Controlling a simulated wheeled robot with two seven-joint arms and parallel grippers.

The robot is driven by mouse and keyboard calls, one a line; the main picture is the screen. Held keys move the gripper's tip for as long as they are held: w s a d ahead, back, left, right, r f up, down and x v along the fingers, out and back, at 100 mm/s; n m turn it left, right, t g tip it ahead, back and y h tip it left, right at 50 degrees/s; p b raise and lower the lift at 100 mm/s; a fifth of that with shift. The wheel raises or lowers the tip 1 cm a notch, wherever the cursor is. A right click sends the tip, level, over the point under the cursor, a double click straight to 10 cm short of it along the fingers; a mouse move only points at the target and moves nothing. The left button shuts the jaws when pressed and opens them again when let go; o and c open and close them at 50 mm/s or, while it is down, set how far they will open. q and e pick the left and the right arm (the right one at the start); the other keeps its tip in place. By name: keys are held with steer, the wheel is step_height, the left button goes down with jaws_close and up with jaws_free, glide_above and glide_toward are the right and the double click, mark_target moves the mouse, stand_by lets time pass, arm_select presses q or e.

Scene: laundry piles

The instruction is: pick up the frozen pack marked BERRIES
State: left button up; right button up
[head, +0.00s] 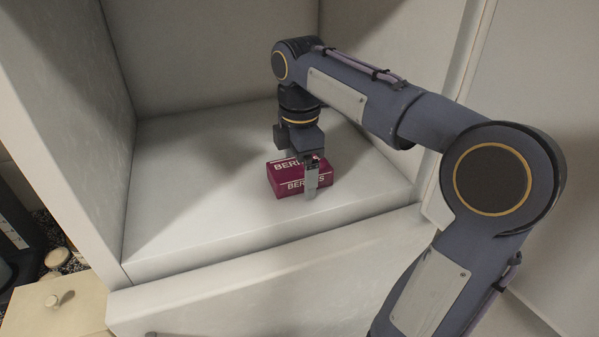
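The dark red pack marked BERRIES (286,184) lies flat on the white floor of an open compartment. White lettering shows on its top and its front side. My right gripper (302,174) points down over the pack. Its near finger stands in front of the pack's front side and covers part of the lettering. The far finger is mostly hidden behind the pack and the gripper body. I cannot tell whether the fingers touch the pack. My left gripper is not in view.
White walls enclose the compartment (180,215) on the left, back and right, with a raised front edge (270,262). Its floor is bare around the pack. A beige box-like thing with a knob (55,305) stands outside at the lower left.

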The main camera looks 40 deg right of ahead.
steer(key=c, duration=1.2)
